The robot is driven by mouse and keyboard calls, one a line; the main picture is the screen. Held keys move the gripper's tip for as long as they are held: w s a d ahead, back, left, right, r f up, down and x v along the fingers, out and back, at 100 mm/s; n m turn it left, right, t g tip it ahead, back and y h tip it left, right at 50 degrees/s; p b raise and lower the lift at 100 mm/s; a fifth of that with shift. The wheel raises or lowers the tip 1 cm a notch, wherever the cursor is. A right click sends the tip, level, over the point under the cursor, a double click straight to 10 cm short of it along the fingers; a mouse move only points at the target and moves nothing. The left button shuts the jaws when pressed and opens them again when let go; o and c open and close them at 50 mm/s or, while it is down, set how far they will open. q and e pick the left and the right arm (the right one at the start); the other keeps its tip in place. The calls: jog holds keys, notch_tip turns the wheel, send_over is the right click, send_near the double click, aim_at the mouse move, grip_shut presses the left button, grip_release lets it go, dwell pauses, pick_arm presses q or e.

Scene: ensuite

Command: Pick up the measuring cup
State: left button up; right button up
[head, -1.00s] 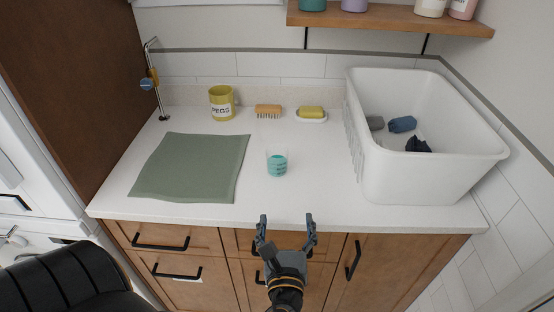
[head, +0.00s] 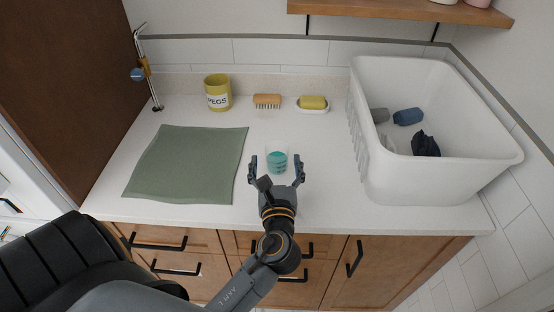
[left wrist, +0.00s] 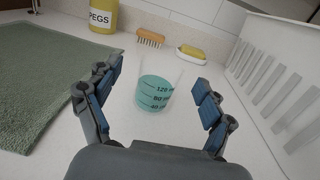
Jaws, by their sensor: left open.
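The measuring cup (head: 277,160) is a small clear cup with teal contents and dark markings. It stands upright on the white counter, and it also shows in the left wrist view (left wrist: 156,92). My left gripper (head: 277,170) is open, with its fingers on either side of the cup's near part. In the left wrist view the open fingers (left wrist: 160,98) frame the cup, with a visible gap on each side. My right gripper is not in view.
A green cloth (head: 187,163) lies to the left. A white basket (head: 420,178) with dark cloth items stands to the right. A yellow pegs pot (head: 217,92), a brush (head: 267,100) and a yellow soap on a dish (head: 313,103) sit behind. The counter around the cup is clear.

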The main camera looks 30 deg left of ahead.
aim_at(277, 142)
pick_arm(q)
jog(key=shift+w+a, duration=0.2)
jog(key=shift+w, duration=0.2)
jog(key=p+x, duration=0.1)
jog(key=x, duration=0.2)
jog(key=shift+w+f, duration=0.1)
jog(key=shift+w, duration=0.25)
jog(key=shift+w+a+f, duration=0.15)
jog(key=shift+w+a, duration=0.1)
jog(key=shift+w, duration=0.05)
jog(key=shift+s, duration=0.1)
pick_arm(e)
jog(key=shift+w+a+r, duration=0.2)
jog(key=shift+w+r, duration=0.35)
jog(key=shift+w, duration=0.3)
pick_arm(q)
jog(key=shift+d, duration=0.1)
jog(key=shift+c, duration=0.2)
jog(key=c, duration=1.3)
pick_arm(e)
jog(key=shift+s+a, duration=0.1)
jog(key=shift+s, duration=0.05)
pick_arm(q)
jog(key=shift+r, duration=0.25)
